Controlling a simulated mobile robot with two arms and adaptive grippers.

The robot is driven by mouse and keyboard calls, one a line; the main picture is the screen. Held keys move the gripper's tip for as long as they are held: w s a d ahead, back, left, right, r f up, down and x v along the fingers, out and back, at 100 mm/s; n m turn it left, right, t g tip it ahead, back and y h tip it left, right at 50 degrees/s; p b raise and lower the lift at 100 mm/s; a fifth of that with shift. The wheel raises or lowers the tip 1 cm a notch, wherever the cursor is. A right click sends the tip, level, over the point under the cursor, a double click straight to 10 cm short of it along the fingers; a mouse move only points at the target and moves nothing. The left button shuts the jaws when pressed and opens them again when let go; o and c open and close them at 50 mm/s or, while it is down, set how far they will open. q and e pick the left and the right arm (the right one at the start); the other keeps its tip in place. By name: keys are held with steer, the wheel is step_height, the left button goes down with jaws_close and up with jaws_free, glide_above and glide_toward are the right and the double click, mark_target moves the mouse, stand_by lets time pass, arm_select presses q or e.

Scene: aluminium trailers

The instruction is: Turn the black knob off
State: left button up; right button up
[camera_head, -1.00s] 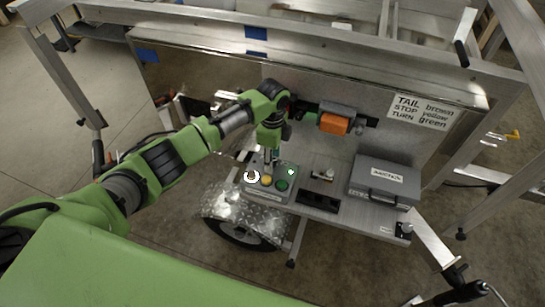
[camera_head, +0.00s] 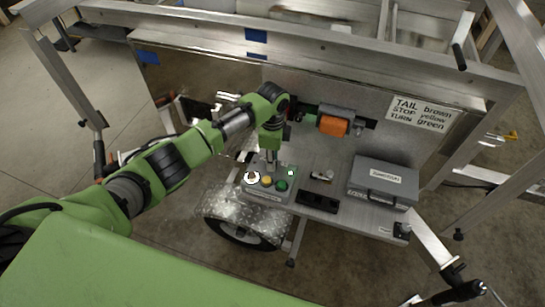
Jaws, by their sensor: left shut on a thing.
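A grey control box (camera_head: 258,194) sits on the trailer's metal shelf near the middle of the head view. Its face carries a white round button with a dark centre (camera_head: 252,177), a yellow button (camera_head: 267,182), a green button (camera_head: 281,185) and a small bright green light (camera_head: 291,173). My left gripper (camera_head: 271,163) points down onto the upper part of the box's face, left of the green light. It is shut on what seems to be the black knob, which the fingers hide. The knob's angle cannot be seen. My right gripper is not in view.
An orange and grey device (camera_head: 333,126) is on the back panel above the shelf. Right of the box are a black switch block (camera_head: 318,200), a small metal fitting (camera_head: 323,175) and a grey case (camera_head: 383,184). A wheel fender (camera_head: 230,207) lies below left.

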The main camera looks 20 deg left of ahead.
arm_select(q)
steer(key=n+p, duration=0.2)
steer(key=n, duration=0.1)
steer(key=shift+r+p, duration=0.2)
steer(key=shift+p, duration=0.1)
steer(key=n+p, duration=0.2)
steer(key=n, duration=0.3)
steer(key=shift+p, duration=0.3)
steer(key=n+p, duration=0.2)
steer(key=n, duration=0.2)
steer(key=shift+f, duration=0.1)
steer(key=shift+n+p, duration=0.5)
steer(key=shift+n, duration=1.6)
steer(key=shift+f, duration=0.1)
steer(key=o, duration=1.1)
steer(key=shift+o, duration=0.2)
